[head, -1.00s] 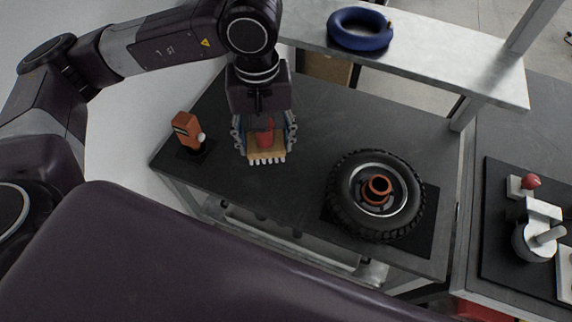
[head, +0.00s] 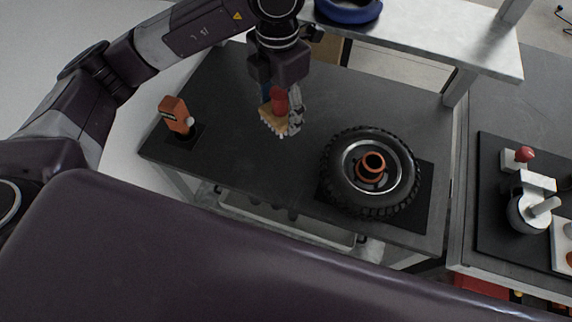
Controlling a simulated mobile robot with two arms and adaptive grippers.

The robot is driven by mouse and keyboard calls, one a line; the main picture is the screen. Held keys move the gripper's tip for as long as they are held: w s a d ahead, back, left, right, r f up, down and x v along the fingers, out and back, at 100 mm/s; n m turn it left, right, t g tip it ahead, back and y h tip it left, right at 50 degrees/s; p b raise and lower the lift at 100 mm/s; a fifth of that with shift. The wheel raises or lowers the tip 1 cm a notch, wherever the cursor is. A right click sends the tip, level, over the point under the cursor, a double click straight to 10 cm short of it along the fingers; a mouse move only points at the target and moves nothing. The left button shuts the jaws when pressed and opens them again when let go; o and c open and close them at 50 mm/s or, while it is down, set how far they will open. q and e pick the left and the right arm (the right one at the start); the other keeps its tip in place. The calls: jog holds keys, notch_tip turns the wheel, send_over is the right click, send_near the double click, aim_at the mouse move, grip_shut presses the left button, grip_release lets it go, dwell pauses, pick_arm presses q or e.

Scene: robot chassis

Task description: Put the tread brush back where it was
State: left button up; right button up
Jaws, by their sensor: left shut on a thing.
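The tread brush (head: 274,119) has a tan wooden block, pale bristles and a red handle. My left gripper (head: 281,100) is shut on its red handle and holds it over the dark bench, left of the tyre. The brush is turned at an angle, bristles toward the near side. Whether it touches the bench I cannot tell. My right gripper is not in view.
A tyre (head: 337,183) with an orange hub piece (head: 371,166) lies on a black mat at the bench's right. An orange device (head: 174,113) stands at the left. A grey shelf (head: 440,36) bears a blue ring (head: 348,11). The bench (head: 220,150) between is clear.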

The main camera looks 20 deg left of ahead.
pick_arm(q)
jog(key=n, duration=0.4)
jog(key=d+n, duration=0.1)
jog(key=shift+w+f+n, duration=0.4)
jog(key=p, duration=0.1)
send_over(286, 166)
notch_tip(286, 166, down, 15)
jog(key=shift+f, duration=0.2)
notch_tip(286, 166, down, 4)
jog(key=shift+f+p, duration=0.1)
jog(key=shift+p, duration=0.4)
jog(key=shift+f, duration=0.1)
jog(key=shift+f, duration=0.25)
jog(key=o, duration=1.1)
jog(key=shift+r, duration=0.1)
jog(key=shift+r, duration=0.1)
